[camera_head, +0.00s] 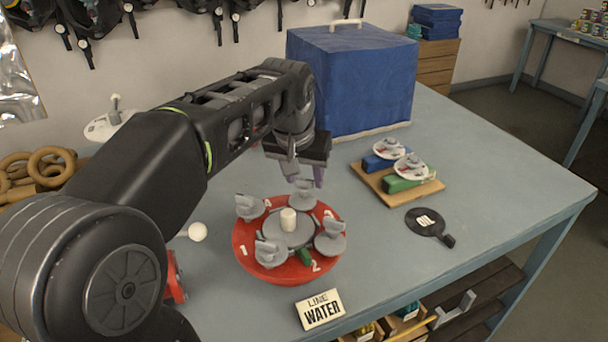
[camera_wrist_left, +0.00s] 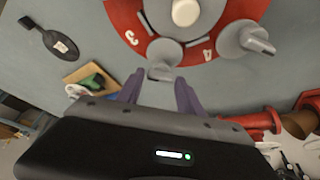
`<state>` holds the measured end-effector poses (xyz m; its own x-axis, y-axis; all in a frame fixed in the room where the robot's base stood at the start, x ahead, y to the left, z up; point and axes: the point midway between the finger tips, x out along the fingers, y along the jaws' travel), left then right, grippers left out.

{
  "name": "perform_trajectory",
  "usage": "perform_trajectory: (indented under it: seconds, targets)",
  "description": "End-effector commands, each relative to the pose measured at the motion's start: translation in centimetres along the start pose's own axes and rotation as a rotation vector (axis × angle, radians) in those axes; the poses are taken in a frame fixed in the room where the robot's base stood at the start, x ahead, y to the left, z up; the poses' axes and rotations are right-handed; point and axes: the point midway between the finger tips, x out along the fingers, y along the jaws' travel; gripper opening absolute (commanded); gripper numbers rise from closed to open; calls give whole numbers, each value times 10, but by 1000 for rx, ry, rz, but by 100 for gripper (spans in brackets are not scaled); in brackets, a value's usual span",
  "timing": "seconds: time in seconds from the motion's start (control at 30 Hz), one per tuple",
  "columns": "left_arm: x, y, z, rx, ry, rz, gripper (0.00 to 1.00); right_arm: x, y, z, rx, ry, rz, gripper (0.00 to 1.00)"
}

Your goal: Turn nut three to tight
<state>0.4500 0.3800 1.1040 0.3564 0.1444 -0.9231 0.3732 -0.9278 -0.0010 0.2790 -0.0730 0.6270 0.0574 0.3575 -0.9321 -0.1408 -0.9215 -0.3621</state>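A red round base (camera_head: 240,238) with printed numbers stands on the table and carries several grey wing nuts around a grey centre disc with a white post (camera_head: 288,220). The far nut (camera_head: 302,198) sits between the numbers 3 and 4; in the left wrist view it (camera_wrist_left: 163,55) lies just ahead of the fingers. The other nuts are at the right (camera_head: 330,240), front (camera_head: 270,253) and left (camera_head: 250,207). My left gripper (camera_head: 306,182) is open, its purple fingers apart and pointing down just above the far nut. It shows no grip on it. My right gripper is out of view.
A large blue box (camera_head: 350,80) stands behind. A wooden board (camera_head: 425,190) with discs on blocks and a black paddle (camera_head: 425,222) lie to the right. A "LINE WATER" sign (camera_head: 320,309) is at the front edge. A white ball (camera_head: 197,232) sits left of the base.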

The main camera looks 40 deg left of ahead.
Motion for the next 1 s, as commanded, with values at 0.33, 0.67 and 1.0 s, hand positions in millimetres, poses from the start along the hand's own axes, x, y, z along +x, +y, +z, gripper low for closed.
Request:
perform_trajectory:
  seconds: [0.33, 0.67, 1.0]
  targets:
    - [0, 0, 1, -1, -2, 0, 58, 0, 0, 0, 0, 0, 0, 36]
    - [-23, 0, 0, 0, 3, 0, 58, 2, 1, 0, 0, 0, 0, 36]
    - [-73, 0, 0, 0, 1, 0, 58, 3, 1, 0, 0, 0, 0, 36]
